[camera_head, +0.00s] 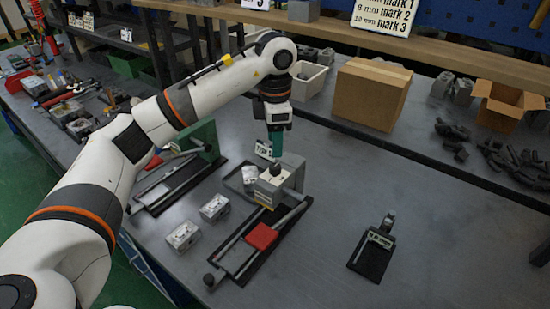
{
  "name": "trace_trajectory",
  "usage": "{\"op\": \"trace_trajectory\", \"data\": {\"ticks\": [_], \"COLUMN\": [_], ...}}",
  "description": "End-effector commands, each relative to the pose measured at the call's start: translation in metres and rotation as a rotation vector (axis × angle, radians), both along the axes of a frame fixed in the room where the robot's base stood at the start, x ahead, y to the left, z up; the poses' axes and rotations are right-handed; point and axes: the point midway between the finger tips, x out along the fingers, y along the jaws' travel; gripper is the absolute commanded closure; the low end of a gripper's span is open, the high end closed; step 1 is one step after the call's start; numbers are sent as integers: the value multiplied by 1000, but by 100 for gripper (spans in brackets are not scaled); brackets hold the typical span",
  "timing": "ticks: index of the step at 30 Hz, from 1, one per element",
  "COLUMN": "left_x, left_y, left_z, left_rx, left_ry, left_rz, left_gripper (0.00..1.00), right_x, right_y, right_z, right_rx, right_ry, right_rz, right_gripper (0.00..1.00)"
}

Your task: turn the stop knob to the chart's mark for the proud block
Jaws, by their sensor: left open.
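The chart (383,14) at the top right is cut off; its readable lines pair 8 mm with mark 2 and 10 mm with mark 3. My left gripper (277,153) points down just above a grey block fixture (272,187) with a dark knob (275,169) on top. The gripper is open; I cannot tell whether it touches the knob. Two small pale metal blocks (183,236) (214,207) lie left of the fixture, and another pale block (250,173) sits on a dark plate beside it. Which block is proud cannot be told. My right gripper is out of view.
A second jig with a green upright (205,140) stands left. A small black stand (373,255) is at right, with bare table around it. A cardboard box (371,94) stands behind.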

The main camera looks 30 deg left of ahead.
Motion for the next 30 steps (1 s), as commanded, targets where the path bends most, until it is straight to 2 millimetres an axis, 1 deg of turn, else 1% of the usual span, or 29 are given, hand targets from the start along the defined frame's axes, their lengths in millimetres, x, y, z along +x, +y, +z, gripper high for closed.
{"op": "trace_trajectory", "data": {"ticks": [1, 3, 5, 9, 14, 30], "left_x": [1, 1, 1, 1, 0, 0], "left_y": [0, -1, 0, 0, 0, 0], "left_z": [10, 23, 34, 47, 51, 50], "left_rx": [-1, -1, 0, 0, 0, 0], "left_ry": [-4, -3, -4, -2, 0, 0], "left_rz": [0, -1, 0, 0, 0, 0], "left_gripper": [51, 51, 51, 51, 51, 51], "right_x": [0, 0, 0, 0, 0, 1], "right_y": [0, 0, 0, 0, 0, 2], "right_z": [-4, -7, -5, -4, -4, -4], "right_rx": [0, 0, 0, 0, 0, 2], "right_ry": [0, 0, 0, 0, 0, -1], "right_rz": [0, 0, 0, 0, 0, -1], "right_gripper": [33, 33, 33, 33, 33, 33]}}
